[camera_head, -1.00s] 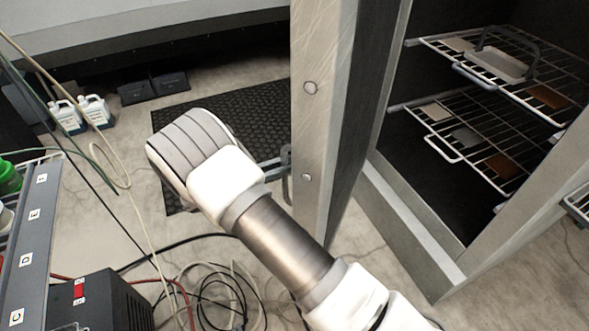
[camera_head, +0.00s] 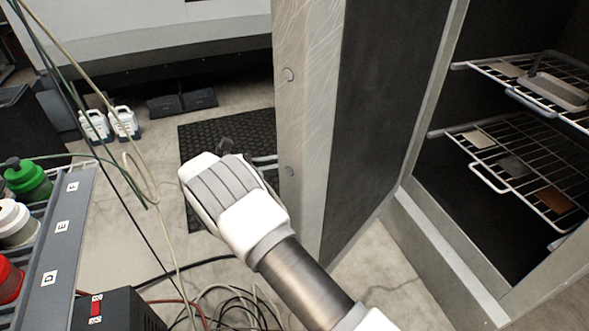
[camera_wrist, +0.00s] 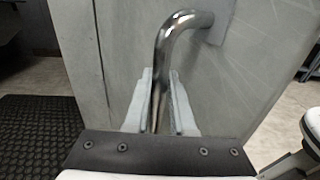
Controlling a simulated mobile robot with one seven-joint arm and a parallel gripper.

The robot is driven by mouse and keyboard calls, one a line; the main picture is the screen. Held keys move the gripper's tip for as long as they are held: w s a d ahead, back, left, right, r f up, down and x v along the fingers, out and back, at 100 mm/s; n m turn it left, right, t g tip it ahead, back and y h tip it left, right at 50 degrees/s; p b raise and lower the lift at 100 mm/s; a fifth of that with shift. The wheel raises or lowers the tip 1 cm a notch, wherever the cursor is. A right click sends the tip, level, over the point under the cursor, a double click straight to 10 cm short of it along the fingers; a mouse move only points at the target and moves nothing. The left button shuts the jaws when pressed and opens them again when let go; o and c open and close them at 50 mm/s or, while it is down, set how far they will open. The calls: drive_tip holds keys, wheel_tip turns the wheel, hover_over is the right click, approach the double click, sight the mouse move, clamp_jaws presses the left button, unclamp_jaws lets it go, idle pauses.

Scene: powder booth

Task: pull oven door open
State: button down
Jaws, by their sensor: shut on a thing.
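The oven door (camera_head: 300,120) stands open, its scratched grey edge and dark inner face in view. The oven (camera_head: 480,190) is to the right, with its dark inside and wire racks exposed. My gripper (camera_wrist: 162,105) is shut on the bent metal door handle (camera_wrist: 165,45), with one pale finger on each side of the bar in the wrist view. In the head view my wrist hides most of the handle, and the fingertips are hard to make out left of the door.
Wire racks (camera_head: 500,165) hold panels inside the oven. A black mat (camera_head: 228,135) lies beyond my wrist. Hoses and cables (camera_head: 225,300) lie on the floor. A shelf with bottles (camera_head: 28,180) and a black box (camera_head: 115,310) stand at left. White jugs (camera_head: 123,122) stand farther back.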

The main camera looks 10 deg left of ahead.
drive_tip(key=shift+w+a, duration=0.45)
drive_tip(key=shift+a, duration=0.15)
drive_tip(key=c, duration=0.8)
unclamp_jaws()
drive_tip(key=shift+o, duration=0.2)
drive_tip(key=b+v, duration=0.1)
drive_tip(key=v, duration=1.1)
